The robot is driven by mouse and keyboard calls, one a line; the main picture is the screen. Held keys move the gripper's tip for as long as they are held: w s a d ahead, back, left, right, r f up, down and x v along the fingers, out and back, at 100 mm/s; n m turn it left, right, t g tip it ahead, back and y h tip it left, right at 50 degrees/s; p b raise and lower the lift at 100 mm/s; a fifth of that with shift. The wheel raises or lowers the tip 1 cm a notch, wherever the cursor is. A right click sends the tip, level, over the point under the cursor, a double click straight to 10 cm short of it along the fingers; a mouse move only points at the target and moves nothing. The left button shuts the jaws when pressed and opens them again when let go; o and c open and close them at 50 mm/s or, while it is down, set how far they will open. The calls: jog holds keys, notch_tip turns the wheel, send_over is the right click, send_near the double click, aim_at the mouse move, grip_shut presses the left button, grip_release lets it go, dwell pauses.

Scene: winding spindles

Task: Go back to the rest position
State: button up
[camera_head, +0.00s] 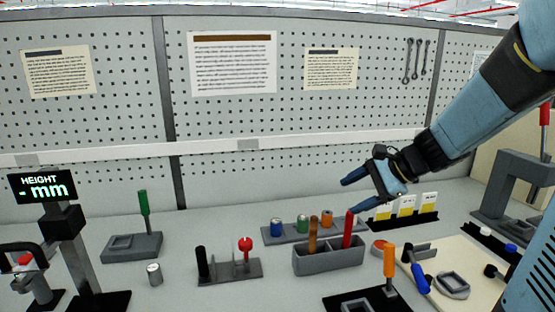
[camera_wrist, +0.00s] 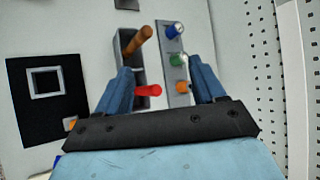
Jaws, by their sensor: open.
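My gripper (camera_head: 368,190) is open and empty in the head view, held above the bench at the right of the middle. Its two blue fingers point left and down, and they also frame the wrist view (camera_wrist: 162,88). Below it stands a grey two-slot holder (camera_head: 328,262) with a brown handle (camera_head: 312,236) and a red handle (camera_head: 347,230) upright in it. In the wrist view the brown handle (camera_wrist: 137,40) and the red handle (camera_wrist: 148,90) lie between or just beyond the fingers. Neither is gripped.
A grey rack (camera_head: 270,238) with blue, green and orange spools stands behind the holder. White-and-yellow cards (camera_head: 406,205) stand at the right. An orange-handled tool (camera_head: 389,262) and a blue-handled tool (camera_head: 419,277) are near the front right. A height display (camera_head: 43,187) stands left; a pegboard (camera_head: 250,115) closes the back.

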jog(key=s+d+r+n+h, duration=0.2)
jog(key=s+n+h, duration=0.2)
jog(key=s+n, duration=0.2)
jog(key=s+d+r+n+t+h, duration=0.1)
jog(key=s+d+r+n+h, duration=0.1)
jog(key=s+n+h, duration=0.2)
jog(key=s+n, duration=0.3)
jog(key=s, duration=0.3)
jog(key=shift+s+r+h, duration=0.3)
jog(key=shift+s+r, duration=0.1)
